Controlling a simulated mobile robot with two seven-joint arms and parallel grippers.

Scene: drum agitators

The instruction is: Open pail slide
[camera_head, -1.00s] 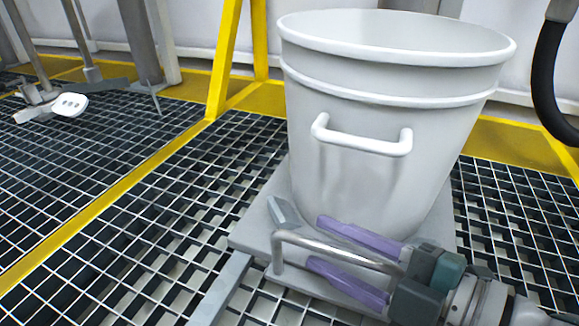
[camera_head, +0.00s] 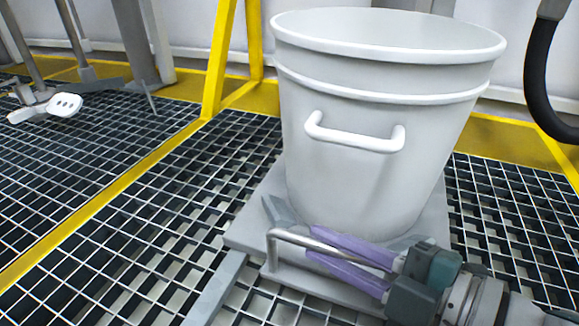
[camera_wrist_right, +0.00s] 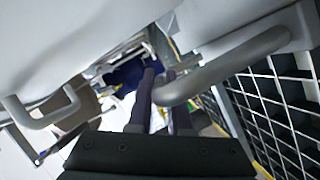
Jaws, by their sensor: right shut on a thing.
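A white pail (camera_head: 370,125) stands upright on a grey slide plate (camera_head: 246,232) over the floor grating. The slide has a metal bar handle (camera_head: 287,234) at its front, below the pail's own white handle (camera_head: 352,141). My right gripper (camera_head: 312,243) comes in from the lower right, its purple fingers shut on the slide handle, one on each side of the bar. In the right wrist view the handle (camera_wrist_right: 230,66) runs between the two fingers (camera_wrist_right: 158,98). My left gripper is in neither view.
A grey rail (camera_head: 216,290) runs from the slide plate toward the front. Yellow frame posts (camera_head: 218,60) stand behind, left of the pail. A black hose (camera_head: 538,90) hangs at the right. A white paddle-like part (camera_head: 48,107) is at the far left. Open grating lies left of the slide.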

